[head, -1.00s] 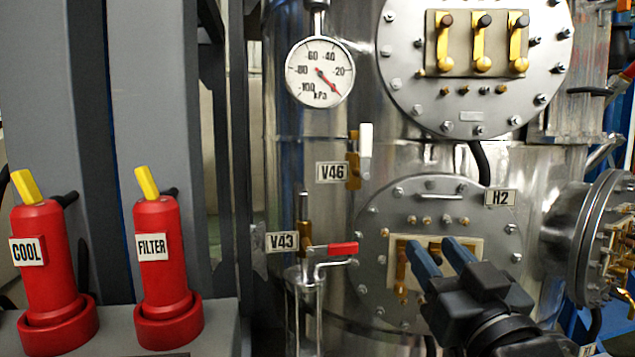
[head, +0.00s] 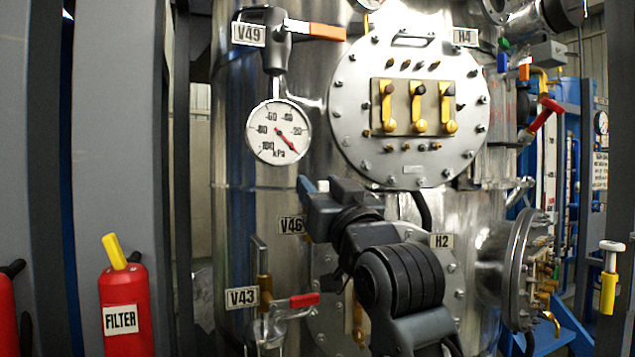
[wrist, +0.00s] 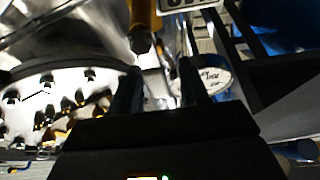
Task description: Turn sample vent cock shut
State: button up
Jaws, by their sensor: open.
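No label reads "sample vent cock", so I cannot tell by name which valve it is. The V46 plate (head: 291,225) is on the steel vessel; its white-handled brass valve is now hidden behind my gripper (head: 311,187) in the head view. My gripper is open, with blue fingers pointing up-left at that valve. In the wrist view a brass valve body (wrist: 144,25) is just beyond the open fingers (wrist: 160,80); a pale shape lies between them, contact unclear. Lower down, the V43 valve's red lever (head: 303,300) points right, beside the V43 plate (head: 242,297).
A pressure gauge (head: 279,132) hangs just above my gripper, under the orange-handled V49 valve (head: 327,31). A round bolted flange (head: 355,140) with yellow levers is right of it. A red FILTER cylinder (head: 124,290) stands lower left. The H2 flange is partly behind my arm.

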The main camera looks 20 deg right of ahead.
jog(key=shift+w+r, duration=0.2)
jog(key=shift+w, duration=0.35)
grip_shut()
